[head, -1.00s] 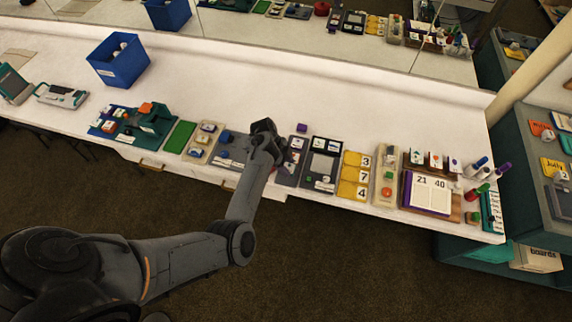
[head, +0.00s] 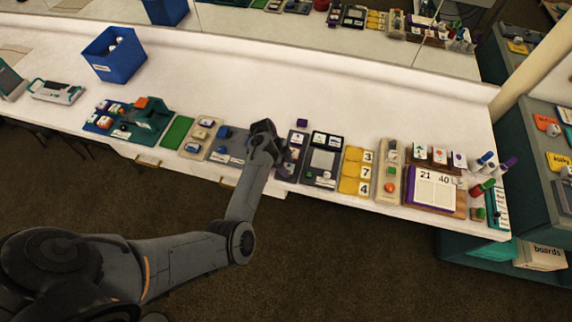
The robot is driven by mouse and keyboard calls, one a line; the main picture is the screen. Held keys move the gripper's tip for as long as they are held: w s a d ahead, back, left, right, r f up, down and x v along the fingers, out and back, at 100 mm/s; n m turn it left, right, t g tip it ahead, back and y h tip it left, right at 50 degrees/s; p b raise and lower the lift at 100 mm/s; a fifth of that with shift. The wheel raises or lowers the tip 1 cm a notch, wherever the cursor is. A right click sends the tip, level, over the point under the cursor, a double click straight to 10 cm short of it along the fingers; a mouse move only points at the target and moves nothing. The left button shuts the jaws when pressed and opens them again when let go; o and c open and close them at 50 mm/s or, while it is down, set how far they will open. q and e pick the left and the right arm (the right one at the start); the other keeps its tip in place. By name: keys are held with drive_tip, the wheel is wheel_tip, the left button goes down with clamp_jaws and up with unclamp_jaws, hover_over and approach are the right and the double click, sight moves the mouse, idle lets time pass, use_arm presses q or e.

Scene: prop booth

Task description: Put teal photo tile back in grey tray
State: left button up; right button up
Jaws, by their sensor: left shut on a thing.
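My left gripper (head: 277,149) is over the front part of the white counter, at the left edge of a narrow dark grey tray (head: 285,175) with white-faced tiles. Its fingers are mostly hidden by the hand. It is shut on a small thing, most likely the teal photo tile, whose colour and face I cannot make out. Another grey tray (head: 217,154), with blue pieces, lies just left of the hand, partly covered by it. I cannot tell for sure which of the two is the task's tray. My right gripper is not in view.
A purple block (head: 302,123) stands behind the narrow tray. A black-framed board (head: 322,160) and yellow number cards (head: 355,171) lie to the right, a green mat (head: 177,132) to the left. A blue bin (head: 114,56) stands farther back. The counter's back strip is clear.

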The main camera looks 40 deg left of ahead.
use_arm(q)
drive_tip(key=o, duration=1.1)
drive_tip(key=p+v, duration=0.1)
drive_tip(key=v, duration=0.9)
drive_tip(key=shift+r, duration=0.4)
drive_tip(key=shift+s+a, duration=0.1)
